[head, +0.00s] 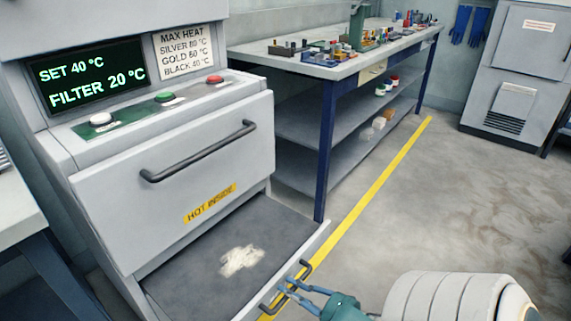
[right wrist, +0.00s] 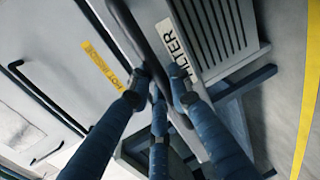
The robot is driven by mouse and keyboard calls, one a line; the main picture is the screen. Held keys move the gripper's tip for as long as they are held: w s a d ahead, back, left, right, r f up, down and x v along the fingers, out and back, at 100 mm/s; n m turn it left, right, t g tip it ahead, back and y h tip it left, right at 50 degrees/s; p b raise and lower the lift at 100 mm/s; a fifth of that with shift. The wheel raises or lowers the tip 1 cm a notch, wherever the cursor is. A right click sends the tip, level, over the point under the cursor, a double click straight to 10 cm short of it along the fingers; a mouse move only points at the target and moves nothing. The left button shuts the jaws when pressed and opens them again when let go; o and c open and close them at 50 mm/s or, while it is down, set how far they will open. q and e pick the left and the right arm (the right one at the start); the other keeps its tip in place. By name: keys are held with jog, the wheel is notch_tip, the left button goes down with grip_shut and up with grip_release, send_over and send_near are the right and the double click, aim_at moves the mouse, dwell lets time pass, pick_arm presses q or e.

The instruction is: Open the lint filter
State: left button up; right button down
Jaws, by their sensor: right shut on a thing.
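The lint filter is a wide drawer (head: 195,272) low on the grey dryer, with a dark flat bed. It is pulled out in the head view, and a pale clump of lint (head: 241,261) lies on it. Its front carries a dark bar handle (head: 306,267). My right gripper (head: 288,288) is at this handle with its blue fingers shut on it. The right wrist view shows the fingers (right wrist: 158,88) around the dark handle bar (right wrist: 138,38), beside a FILTER label (right wrist: 178,50). My left gripper is in neither view.
The dryer's upper door (head: 170,190) has a bar handle and a "HOT INSIDE" label, and is shut. Its display (head: 88,78) reads SET 40 °C, FILTER 20 °C. A workbench (head: 345,70) with tools stands behind. The floor to the right (head: 460,190) is clear past a yellow line.

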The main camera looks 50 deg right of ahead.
jog(key=shift+s+f, duration=0.15)
jog(key=c, duration=1.7)
grip_release()
jog(key=shift+o, duration=0.2)
jog(key=v, duration=1.2)
